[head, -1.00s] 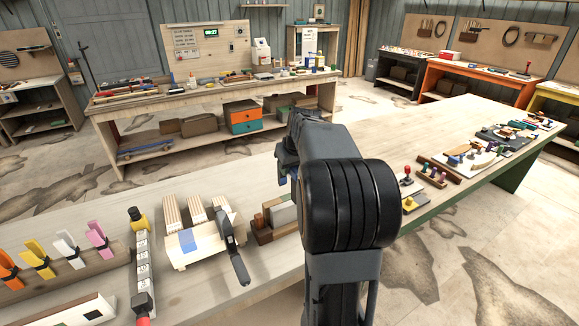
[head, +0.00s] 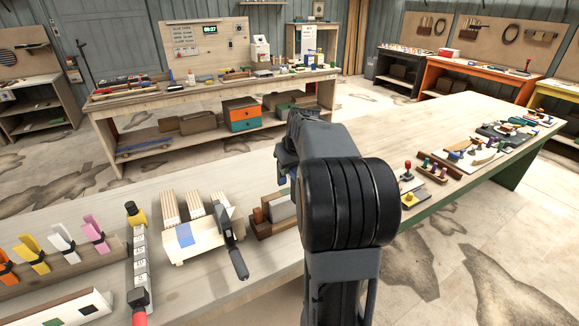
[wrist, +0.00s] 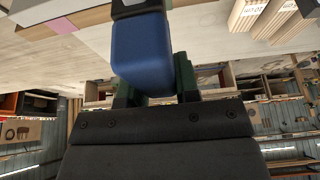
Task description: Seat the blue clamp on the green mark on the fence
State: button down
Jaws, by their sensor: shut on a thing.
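My gripper (wrist: 157,88) shows in the wrist view with two dark green fingers, shut on the blue clamp (wrist: 142,55). The clamp's rounded blue end lies between the fingers, and a dark band shows at its top edge. In the head view my arm hides the gripper and most of the clamp. A white bar (head: 72,306) at the bottom left carries a dark patch and a greenish patch (head: 57,322), cut by the frame edge. I cannot tell for sure that it is the fence with its green mark. The clamp appears away from this bar.
A rack (head: 112,246) holds orange, yellow, white and pink clamps at left. A marked post (head: 140,262), a pale block with a blue patch (head: 190,244) and a wooden holder (head: 270,226) stand nearby. The bench (head: 440,125) has bare surface beyond my arm.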

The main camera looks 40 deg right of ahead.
aim_at(289, 176)
jog(key=shift+f, duration=0.1)
dwell(0.3)
jog(key=shift+f+b, duration=1.45)
jog(key=shift+f, duration=0.1)
jog(key=shift+f, duration=0.2)
jog(key=shift+f+b, duration=1.2)
jog(key=shift+f, duration=0.1)
jog(key=shift+f, duration=0.1)
jog(key=shift+f+b, duration=0.45)
jog(key=c, duration=0.8)
grip_release()
